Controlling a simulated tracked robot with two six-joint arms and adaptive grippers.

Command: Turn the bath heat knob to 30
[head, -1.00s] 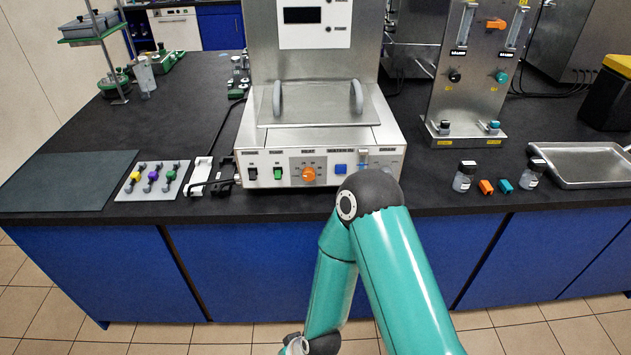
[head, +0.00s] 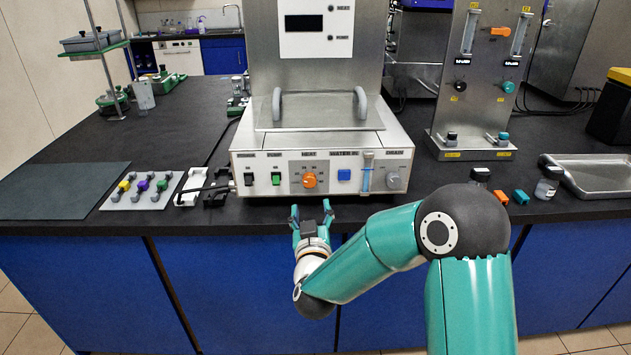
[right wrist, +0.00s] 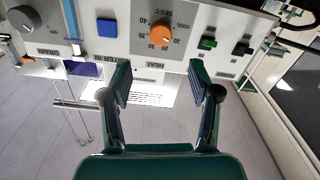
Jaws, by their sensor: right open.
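The orange heat knob (head: 309,180) is on the front panel of the bath unit (head: 243,160), under the HEAT label. In the right wrist view the knob (right wrist: 160,36) shows upside down, with scale numbers such as 20, 30 and 40 around it. I cannot tell which number it points to. My right gripper (head: 311,209) is open and empty, just in front of and below the knob at the bench's front edge. In the right wrist view its two fingers (right wrist: 158,76) stand apart, with the knob beyond the gap, not touched. My left gripper is not in view.
Black and green switches (head: 276,178) are left of the knob; a blue button (head: 344,175) and grey drain knob (head: 393,181) are right. A plate with coloured valves (head: 146,188) lies left. Small bottles (head: 546,184) and a metal tray (head: 600,180) are at right.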

